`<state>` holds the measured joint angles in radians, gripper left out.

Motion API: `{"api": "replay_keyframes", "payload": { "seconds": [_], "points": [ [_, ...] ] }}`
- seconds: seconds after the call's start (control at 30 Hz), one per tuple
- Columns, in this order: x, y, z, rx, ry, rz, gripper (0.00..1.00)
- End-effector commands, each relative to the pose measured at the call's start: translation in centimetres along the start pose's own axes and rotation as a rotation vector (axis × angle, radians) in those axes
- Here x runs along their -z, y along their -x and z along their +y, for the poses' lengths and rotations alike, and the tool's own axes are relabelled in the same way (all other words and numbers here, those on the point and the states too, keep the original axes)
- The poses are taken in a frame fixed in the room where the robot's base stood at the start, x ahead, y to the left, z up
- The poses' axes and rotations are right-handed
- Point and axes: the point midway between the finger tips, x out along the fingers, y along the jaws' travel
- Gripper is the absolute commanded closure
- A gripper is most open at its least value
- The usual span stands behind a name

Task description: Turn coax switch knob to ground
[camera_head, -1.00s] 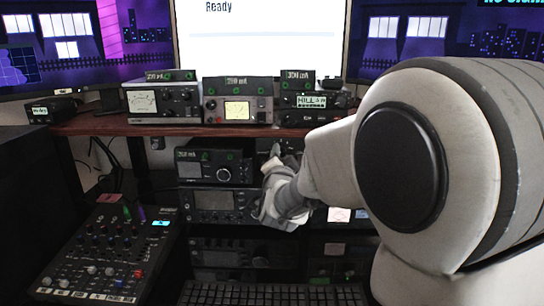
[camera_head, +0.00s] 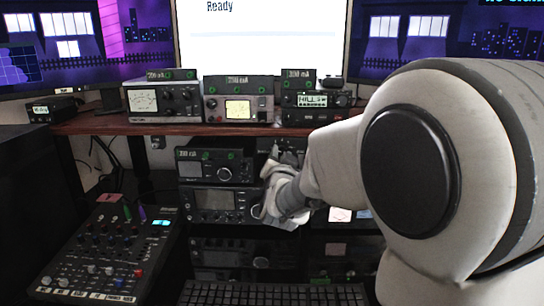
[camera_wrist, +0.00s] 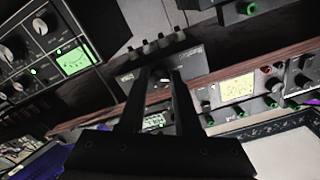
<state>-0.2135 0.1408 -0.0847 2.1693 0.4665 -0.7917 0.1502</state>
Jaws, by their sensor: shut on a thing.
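The coax switch (camera_wrist: 192,62) is a dark box with a row of several connectors along one edge, tilted in the wrist view. Its small knob (camera_wrist: 164,82) has a light mark and sits between my fingertips. My gripper (camera_wrist: 160,76) is shut on the knob; the two dark fingers hide part of the box and its lettering. In the head view my gripper (camera_head: 271,166) is at the rack below the wooden shelf, right of the upper radio. My wrist hides the knob there, and the ground marking cannot be read.
The radio (camera_head: 217,168) stands close left of my gripper. The wooden shelf (camera_head: 190,129) with several meter boxes runs just above. A mixer (camera_head: 105,250) and keyboard (camera_head: 270,294) lie below. My arm covers the right side.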

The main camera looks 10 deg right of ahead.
Motion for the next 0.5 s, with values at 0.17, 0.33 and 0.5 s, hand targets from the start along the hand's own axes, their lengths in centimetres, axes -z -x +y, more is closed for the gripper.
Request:
{"api": "replay_keyframes", "payload": {
  "seconds": [0.17,0.33,0.5],
  "points": [
    [0.03,0.01,0.02,-0.001,0.128,0.0,1.0],
    [0.03,0.0,0.02,-0.001,0.224,0.0,1.0],
    [0.01,0.0,0.03,-0.001,0.285,-0.001,1.0]
  ]
}}
